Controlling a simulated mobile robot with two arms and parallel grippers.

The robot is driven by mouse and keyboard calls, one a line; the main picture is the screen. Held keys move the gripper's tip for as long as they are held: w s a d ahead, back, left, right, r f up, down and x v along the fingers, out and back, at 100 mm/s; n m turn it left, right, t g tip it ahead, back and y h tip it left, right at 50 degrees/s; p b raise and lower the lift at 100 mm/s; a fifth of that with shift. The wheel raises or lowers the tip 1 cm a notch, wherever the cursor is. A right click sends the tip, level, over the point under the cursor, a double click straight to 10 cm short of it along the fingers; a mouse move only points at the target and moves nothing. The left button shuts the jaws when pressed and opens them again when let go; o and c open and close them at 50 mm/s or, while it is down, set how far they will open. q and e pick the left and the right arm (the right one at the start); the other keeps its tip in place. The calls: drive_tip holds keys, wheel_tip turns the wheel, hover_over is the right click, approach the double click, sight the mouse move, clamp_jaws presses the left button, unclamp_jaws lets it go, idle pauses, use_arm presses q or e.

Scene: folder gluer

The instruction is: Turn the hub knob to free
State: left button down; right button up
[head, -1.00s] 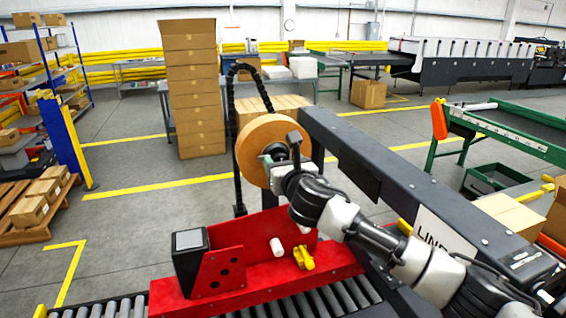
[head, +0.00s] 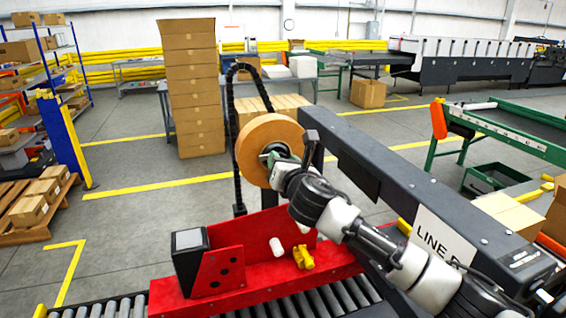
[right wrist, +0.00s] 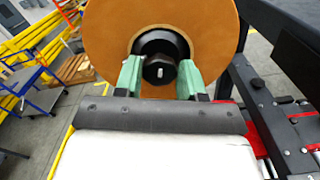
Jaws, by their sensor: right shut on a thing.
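The hub knob (right wrist: 160,70) is a black knob with a small light mark on its face, at the centre of a tan tape roll (right wrist: 205,25). The roll (head: 259,135) stands upright beside the dark beam in the head view. My right gripper (right wrist: 160,74) has its green fingers on both sides of the knob and is shut on it. In the head view the right gripper (head: 276,156) reaches the roll's centre, and it hides most of the knob there. My left gripper is in neither view.
A dark beam (head: 385,175) with a line label runs beside my right arm. A red bracket (head: 255,275) with a yellow knob (head: 303,257) stands below, over rollers (head: 335,300). A black cable chain (head: 232,110) arches behind the roll.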

drive_tip(key=shift+d+f+m+b, duration=0.1)
drive_tip(key=shift+m+b, duration=0.25)
drive_tip(key=shift+m, duration=3.15)
drive_tip(key=shift+d+f+m+b, duration=0.1)
drive_tip(key=shift+m+b, duration=0.25)
drive_tip(key=shift+m, duration=3.15)
drive_tip(key=o, duration=0.9)
drive_tip(key=shift+w+a, duration=0.15)
drive_tip(key=b+v, duration=0.4)
drive_tip(key=v, duration=0.6)
drive_tip(key=shift+s, duration=0.4)
